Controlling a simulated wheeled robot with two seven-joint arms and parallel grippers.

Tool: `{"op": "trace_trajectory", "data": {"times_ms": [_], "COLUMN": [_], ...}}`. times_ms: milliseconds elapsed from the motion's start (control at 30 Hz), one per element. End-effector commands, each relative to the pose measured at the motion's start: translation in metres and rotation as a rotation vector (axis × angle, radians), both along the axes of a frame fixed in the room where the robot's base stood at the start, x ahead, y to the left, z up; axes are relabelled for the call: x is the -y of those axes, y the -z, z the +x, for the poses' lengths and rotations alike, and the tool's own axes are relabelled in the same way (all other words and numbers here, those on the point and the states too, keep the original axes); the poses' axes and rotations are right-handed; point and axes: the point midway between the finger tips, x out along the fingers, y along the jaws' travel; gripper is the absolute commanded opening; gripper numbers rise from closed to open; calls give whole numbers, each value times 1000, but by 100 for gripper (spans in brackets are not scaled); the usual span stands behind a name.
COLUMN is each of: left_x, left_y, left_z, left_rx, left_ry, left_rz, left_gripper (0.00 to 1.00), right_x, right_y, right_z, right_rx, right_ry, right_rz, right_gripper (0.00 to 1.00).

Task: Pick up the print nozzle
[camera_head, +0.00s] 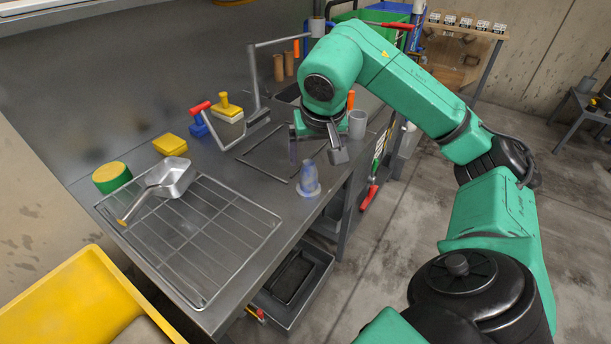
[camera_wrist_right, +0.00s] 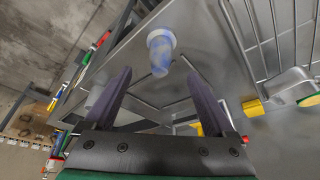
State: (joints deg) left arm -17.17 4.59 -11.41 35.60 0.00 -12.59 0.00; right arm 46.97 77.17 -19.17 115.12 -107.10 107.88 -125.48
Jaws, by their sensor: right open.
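The print nozzle appears to be the translucent bluish, cone-like piece (camera_head: 309,180) standing upright on the steel counter near its right edge. It also shows in the right wrist view (camera_wrist_right: 161,54), beyond the fingertips and roughly between them. My right gripper (camera_head: 317,152) is open and empty, on the far side of the nozzle and apart from it. Its two dark fingers show spread in the wrist view (camera_wrist_right: 158,76). My left gripper is not in view.
A wire rack (camera_head: 225,208) with a metal scoop (camera_head: 172,178) lies to the left of the nozzle. Yellow and blue tools (camera_head: 229,106) stand further back. A grey cup (camera_head: 357,124) stands right beside my gripper. The counter just left of the nozzle is mostly clear.

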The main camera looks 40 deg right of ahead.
Motion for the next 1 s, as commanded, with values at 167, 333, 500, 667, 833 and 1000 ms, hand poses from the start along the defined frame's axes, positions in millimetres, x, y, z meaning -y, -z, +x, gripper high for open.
{"op": "trace_trajectory", "data": {"times_ms": [167,333,500,667,833,1000], "left_x": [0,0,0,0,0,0], "left_y": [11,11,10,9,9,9], "left_z": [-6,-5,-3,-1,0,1], "left_rx": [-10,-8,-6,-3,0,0], "left_ry": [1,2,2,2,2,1], "left_rz": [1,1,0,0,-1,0], "left_gripper": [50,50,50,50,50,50], "right_x": [8,12,20,23,22,22], "right_y": [44,62,91,101,101,100], "right_z": [14,23,37,41,41,41], "right_rx": [-4,-2,-2,1,2,2], "right_ry": [0,-1,-2,-2,-2,-2], "right_rz": [2,4,6,5,5,5], "right_gripper": [89,89,89,89,74,9]}}
